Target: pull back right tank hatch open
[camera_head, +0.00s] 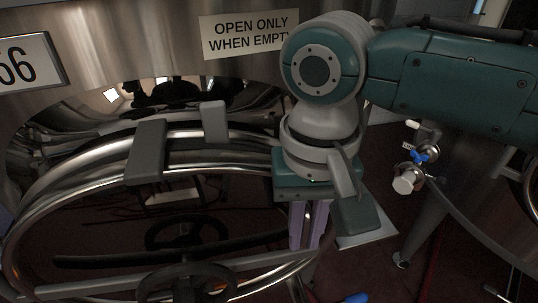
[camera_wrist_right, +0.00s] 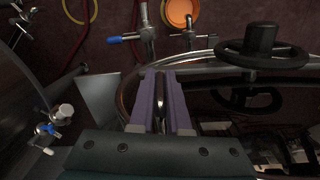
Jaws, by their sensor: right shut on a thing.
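The tank hatch (camera_head: 75,172) is a large round polished metal ring and door at the lower left of the head view. A black handwheel (camera_head: 185,238) stands on it; the wheel also shows at the upper right of the wrist view (camera_wrist_right: 262,48). My right gripper (camera_head: 307,232) points down at the hatch's right edge. Its purple fingers (camera_wrist_right: 160,88) are closed around the thin metal hatch rim, partly hidden between them. I cannot tell how far the hatch stands open. My left gripper is not in view.
The steel tank wall carries an "OPEN ONLY WHEN EMPTY" sign (camera_head: 249,34) and a number plate (camera_head: 27,64). A blue-handled valve (camera_head: 414,160) and a tank leg (camera_head: 418,226) are to the right. An orange round thing (camera_wrist_right: 180,12) lies on the dark red floor.

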